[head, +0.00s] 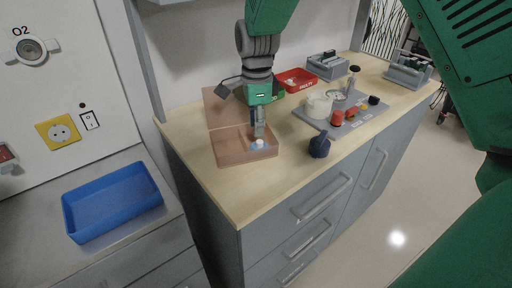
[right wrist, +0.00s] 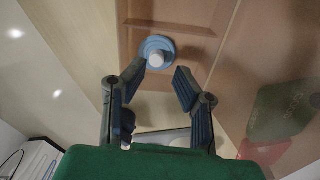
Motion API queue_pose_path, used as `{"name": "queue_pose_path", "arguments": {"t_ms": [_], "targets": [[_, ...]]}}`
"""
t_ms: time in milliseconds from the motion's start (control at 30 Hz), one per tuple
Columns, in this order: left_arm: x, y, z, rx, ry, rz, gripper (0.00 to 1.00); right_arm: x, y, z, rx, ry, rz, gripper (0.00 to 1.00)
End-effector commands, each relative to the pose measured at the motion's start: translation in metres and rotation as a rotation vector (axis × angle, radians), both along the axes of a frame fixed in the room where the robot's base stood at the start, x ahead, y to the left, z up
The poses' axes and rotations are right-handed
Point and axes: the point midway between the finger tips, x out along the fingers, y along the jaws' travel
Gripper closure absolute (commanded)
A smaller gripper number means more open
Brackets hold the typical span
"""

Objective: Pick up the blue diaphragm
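The blue diaphragm (head: 265,147) is a small light blue disc with a white raised centre. It lies in a brown compartmented tray (head: 228,160) near the counter's left end. In the right wrist view the diaphragm (right wrist: 147,44) lies on the tray floor, just beyond the fingertips. My right gripper (head: 259,133) points down above the tray, close to the diaphragm. In its wrist view the right gripper (right wrist: 160,67) has its fingers apart with nothing between them. My left gripper is not in view.
A dark blue knob-like part (head: 319,146) stands right of the tray. A grey board (head: 318,124) with several coloured parts lies further right. A red bin (head: 297,77) is behind. An empty blue tray (head: 110,203) sits on the lower surface at left.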

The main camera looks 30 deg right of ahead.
Motion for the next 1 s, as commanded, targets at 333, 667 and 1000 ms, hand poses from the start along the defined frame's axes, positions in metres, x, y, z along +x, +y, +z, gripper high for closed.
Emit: {"name": "queue_pose_path", "arguments": {"t_ms": [333, 667, 1000], "targets": [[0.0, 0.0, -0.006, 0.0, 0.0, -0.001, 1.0, -0.003, -0.001, -0.045, 0.004, 0.002, -0.001, 0.74], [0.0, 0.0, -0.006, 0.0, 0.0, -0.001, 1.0, -0.003, 0.002, -0.053, 0.0, 0.0, -0.001, 0.74], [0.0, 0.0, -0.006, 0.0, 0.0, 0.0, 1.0, -0.003, 0.0, -0.053, 0.002, -0.001, -0.001, 0.98]]}}
